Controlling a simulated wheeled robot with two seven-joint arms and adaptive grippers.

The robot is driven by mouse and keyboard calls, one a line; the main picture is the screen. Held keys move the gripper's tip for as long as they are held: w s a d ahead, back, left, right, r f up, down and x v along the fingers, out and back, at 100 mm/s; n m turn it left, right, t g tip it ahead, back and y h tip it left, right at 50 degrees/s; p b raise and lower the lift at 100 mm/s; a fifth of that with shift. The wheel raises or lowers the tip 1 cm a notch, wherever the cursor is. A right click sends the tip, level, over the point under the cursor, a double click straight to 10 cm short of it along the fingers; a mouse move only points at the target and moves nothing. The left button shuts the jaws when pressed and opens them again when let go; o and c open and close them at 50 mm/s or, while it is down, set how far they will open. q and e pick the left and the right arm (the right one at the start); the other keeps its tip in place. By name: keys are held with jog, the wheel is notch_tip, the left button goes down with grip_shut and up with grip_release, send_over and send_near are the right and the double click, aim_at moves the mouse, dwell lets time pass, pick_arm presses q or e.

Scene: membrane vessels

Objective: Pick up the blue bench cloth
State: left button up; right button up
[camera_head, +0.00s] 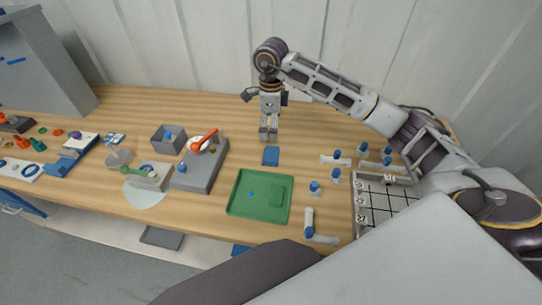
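A small folded blue square, which looks like the blue bench cloth (271,156), lies flat on the wooden bench behind the green tray. My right gripper (268,135) points straight down just behind the cloth in the picture, with its fingertips apart from it. The two fingers look close together, and I see nothing held between them. They are too small to tell whether they are open or shut. My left gripper is not in view.
A green tray (233,207) stands in front of the cloth. A grey device (205,173) and a grey open box (160,144) stand to the left. Several blue-capped vessels and a white gridded rack (377,213) are to the right. Bench around the cloth is clear.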

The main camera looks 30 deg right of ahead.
send_over(271, 154)
notch_tip(271, 154, down, 7)
jog(key=shift+s, duration=0.15)
jog(key=shift+f+p, duration=0.3)
jog(key=shift+f, duration=0.35)
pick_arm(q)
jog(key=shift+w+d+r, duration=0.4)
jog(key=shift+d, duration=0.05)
pick_arm(e)
jog(key=shift+f, duration=0.85)
jog(key=f, duration=0.1)
jog(key=f+p, duration=0.1)
jog(key=shift+w+f, duration=0.2)
jog(key=shift+f, duration=0.55)
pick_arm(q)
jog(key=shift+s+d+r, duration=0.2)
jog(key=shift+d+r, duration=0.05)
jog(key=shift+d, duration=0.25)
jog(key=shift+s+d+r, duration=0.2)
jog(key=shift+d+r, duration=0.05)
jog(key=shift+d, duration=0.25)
